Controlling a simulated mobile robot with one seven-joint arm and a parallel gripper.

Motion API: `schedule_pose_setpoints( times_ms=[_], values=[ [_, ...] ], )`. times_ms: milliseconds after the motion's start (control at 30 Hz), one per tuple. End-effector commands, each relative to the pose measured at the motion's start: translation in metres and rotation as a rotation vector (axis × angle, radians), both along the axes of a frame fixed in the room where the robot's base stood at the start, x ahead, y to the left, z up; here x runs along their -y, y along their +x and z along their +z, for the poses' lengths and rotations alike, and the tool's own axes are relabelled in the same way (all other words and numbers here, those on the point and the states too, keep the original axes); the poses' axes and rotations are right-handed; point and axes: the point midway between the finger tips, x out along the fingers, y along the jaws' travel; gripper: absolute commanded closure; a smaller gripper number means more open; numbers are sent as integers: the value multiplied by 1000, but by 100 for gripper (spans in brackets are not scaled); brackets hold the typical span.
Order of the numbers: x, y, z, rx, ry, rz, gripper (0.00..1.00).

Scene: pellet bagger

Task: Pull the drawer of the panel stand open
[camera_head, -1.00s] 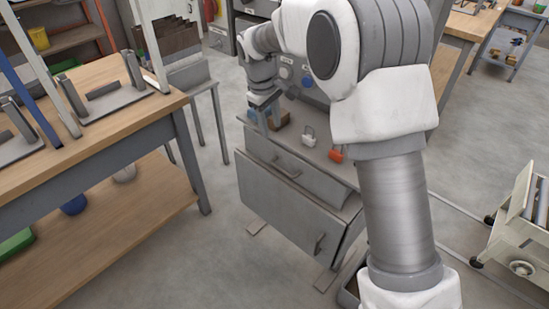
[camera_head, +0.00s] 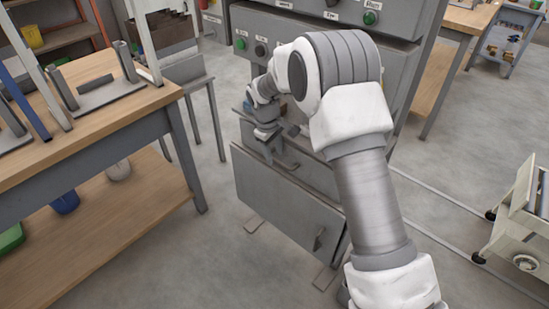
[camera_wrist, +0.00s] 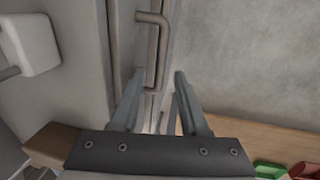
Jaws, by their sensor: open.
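The panel stand (camera_head: 285,200) is a grey cabinet with a drawer in its upper front and a door below. The drawer (camera_head: 318,178) looks closed, and my arm hides part of it. Its bar handle (camera_head: 291,165) shows just beside my gripper. My gripper (camera_head: 268,155) is at the upper left of the drawer front. In the wrist view, the fingers of my gripper (camera_wrist: 156,88) are apart with nothing held between them. The bar handle (camera_wrist: 153,50) lies ahead of the fingertips, its near end close to the left finger. I cannot tell whether they touch.
The lower door has its own handle (camera_head: 319,238). A wooden workbench (camera_head: 90,125) stands to the left. A wheeled cart (camera_head: 515,215) is at the right. The control panel (camera_head: 300,45) rises behind the stand. Bare floor (camera_head: 170,255) lies in front.

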Motion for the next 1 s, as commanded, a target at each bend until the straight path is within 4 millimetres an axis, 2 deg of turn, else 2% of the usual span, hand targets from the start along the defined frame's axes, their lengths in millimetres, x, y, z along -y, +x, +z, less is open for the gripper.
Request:
schedule_pose_setpoints(
  times_ms=[100, 433, 600, 700, 1000],
  values=[
    [1, 1, -10, -1, -1, 0, 55],
    [1, 2, -11, 0, 0, 0, 55],
    [1, 2, -11, 0, 0, 0, 86],
    [1, 2, -11, 0, 0, 0, 100],
    [1, 2, -11, 0, 0, 0, 100]
  ],
)
